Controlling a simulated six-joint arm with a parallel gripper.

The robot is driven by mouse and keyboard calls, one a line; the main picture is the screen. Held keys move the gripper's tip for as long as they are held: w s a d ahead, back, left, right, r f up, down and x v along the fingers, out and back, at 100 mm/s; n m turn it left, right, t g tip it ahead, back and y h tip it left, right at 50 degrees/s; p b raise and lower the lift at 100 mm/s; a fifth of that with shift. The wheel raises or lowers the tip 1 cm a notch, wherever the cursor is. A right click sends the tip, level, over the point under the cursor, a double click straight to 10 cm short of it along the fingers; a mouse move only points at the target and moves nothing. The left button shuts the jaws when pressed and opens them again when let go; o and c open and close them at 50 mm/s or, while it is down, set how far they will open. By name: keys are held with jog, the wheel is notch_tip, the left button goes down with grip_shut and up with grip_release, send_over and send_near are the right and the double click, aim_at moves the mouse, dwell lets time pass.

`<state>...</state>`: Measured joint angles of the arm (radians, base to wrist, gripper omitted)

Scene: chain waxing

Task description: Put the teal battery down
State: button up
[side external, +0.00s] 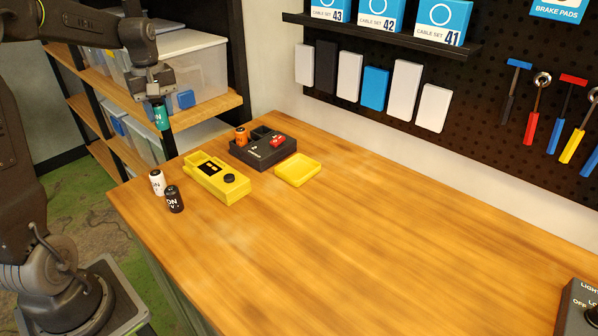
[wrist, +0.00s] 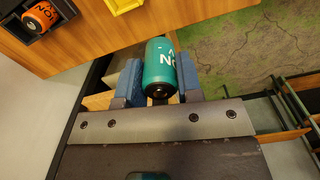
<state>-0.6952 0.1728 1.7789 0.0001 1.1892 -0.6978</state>
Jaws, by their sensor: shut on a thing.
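The teal battery (side external: 160,116) is held in my gripper (side external: 154,97) in the side external view, upright and above the level of the wooden table, near its far left corner. In the wrist view the teal battery (wrist: 161,68) sits between the two blue-grey fingers of my gripper (wrist: 158,85), with white lettering on its side. My gripper is shut on it. A white battery (side external: 157,182) and a black battery (side external: 174,199) stand upright on the table's left edge.
A yellow meter (side external: 216,178) with a black knob and a yellow tray lid (side external: 298,169) lie on the table (side external: 370,235). A shelf with clear bins (side external: 195,70) stands behind my gripper. A dark switch box (side external: 579,307) is at the right. The table's middle is clear.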

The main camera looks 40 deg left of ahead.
jog(key=w+d+f+m, duration=0.1)
jog(key=w+d+m, duration=0.6)
jog(key=w+d, duration=0.65)
jog(key=w+d+f, duration=0.2)
jog(key=d, duration=0.1)
jog(key=w+d+f, duration=0.2)
jog(key=d, duration=0.2)
jog(key=w+d+f, duration=0.2)
jog(key=d+f, duration=0.1)
jog(key=shift+w+d, duration=0.4)
jog(key=shift+d+f, duration=0.1)
jog(key=shift+d, duration=0.05)
jog(key=shift+f, duration=2)
jog(key=shift+f, duration=0.1)
jog(key=o, duration=0.9)
jog(key=shift+o, duration=0.2)
